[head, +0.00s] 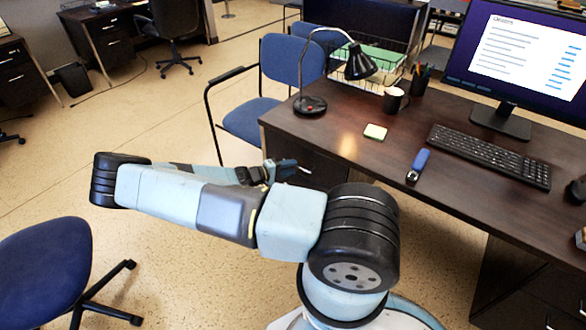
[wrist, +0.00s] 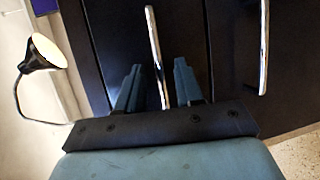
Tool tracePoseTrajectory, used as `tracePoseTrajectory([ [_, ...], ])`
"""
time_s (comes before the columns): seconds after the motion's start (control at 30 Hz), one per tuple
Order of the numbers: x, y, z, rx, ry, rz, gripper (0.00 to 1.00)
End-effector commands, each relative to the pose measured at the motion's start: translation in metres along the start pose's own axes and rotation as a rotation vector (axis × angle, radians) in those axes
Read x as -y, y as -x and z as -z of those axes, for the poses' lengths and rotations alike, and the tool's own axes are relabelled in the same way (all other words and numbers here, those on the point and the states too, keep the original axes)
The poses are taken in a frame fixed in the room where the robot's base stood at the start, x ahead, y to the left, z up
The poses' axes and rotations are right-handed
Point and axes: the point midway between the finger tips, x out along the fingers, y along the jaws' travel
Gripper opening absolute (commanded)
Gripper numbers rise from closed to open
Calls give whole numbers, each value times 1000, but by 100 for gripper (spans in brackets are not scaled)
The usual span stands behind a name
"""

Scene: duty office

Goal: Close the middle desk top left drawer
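The middle desk (head: 330,131) has a dark brown top. Its top left drawer (head: 322,172) is a dark front below the desk's left end, partly hidden behind my arm. How far the drawer stands out cannot be told. In the wrist view its bright bar handle (wrist: 155,45) runs between the two blue-grey fingers. My gripper (wrist: 156,83) is open, with one finger on each side of the handle and gaps between. I cannot tell whether the fingertips touch the drawer front. In the head view my gripper (head: 287,167) is close to the drawer.
A lower drawer handle (wrist: 264,45) shows at the right of the wrist view. A black lamp (head: 358,66), a stapler (head: 418,164), a mug (head: 393,100) and a keyboard (head: 488,155) are on the desk. Blue chairs stand behind (head: 255,105) and at lower left (head: 42,270). Floor between is clear.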

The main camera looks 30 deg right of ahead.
Motion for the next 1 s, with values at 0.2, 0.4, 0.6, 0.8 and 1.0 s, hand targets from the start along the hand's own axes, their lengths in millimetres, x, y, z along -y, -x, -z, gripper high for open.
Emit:
tracePoseTrajectory([
  [0.2, 1, 46, 0, -4, 1, 2, 36],
  [0.4, 2, 83, -1, -3, 2, 2, 36],
  [0.6, 2, 107, -2, -2, 1, 1, 36],
  [0.8, 2, 115, -2, -1, 2, 1, 36],
  [1.0, 2, 115, -2, -1, 2, 1, 36],
])
